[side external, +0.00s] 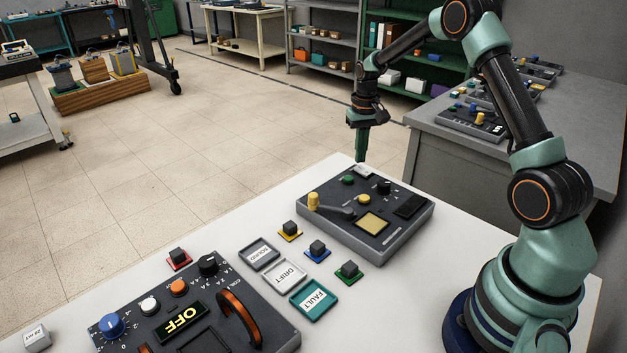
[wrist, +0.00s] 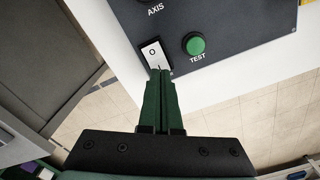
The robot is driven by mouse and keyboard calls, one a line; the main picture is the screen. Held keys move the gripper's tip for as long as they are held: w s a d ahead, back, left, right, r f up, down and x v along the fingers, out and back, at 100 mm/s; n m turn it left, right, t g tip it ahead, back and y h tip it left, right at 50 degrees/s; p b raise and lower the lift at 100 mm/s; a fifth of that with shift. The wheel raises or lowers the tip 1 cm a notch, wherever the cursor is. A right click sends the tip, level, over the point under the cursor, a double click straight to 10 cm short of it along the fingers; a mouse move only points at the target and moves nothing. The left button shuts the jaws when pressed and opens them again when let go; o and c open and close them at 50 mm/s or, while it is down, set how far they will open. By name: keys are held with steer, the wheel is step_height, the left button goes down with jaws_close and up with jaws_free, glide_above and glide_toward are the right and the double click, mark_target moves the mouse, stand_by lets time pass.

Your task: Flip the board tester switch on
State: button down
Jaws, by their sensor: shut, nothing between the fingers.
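A white rocker switch (wrist: 153,54) marked with a circle sits at the corner of a dark panel (wrist: 230,25), beside a green button (wrist: 196,43) labelled TEST. In the side external view this panel (side external: 318,200) lies on the white table, with the switch (side external: 362,170) at its far edge. My gripper (wrist: 160,72) is shut and empty, with green fingers pressed together. Its tips are at the near end of the switch in the wrist view; I cannot tell whether they touch. In the side external view my gripper (side external: 361,158) points down just above the switch.
The panel also carries a yellow-tipped lever (side external: 313,200) and a yellow square (side external: 373,223). A second dark console (side external: 270,337) with a display reading OFF (side external: 181,321) stands nearer. Label tiles (side external: 285,275) and small coloured blocks (side external: 317,248) lie between them.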

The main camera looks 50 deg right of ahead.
mark_target(359, 167)
steer(key=shift+f, duration=0.95)
stand_by(0.6)
steer(key=shift+r, duration=3.55)
steer(key=s+a+r+n+t, duration=0.4)
steer(key=s+a+r, duration=0.6)
steer(key=a+r, duration=0.5)
steer(key=s+a+f+n+t, duration=0.1)
steer(key=s+a+f+n, duration=0.1)
steer(key=s+a, duration=0.3)
steer(key=shift+s+a+f+t, duration=0.15)
steer(key=shift+s+t, duration=0.15)
steer(key=shift+s, duration=0.7)
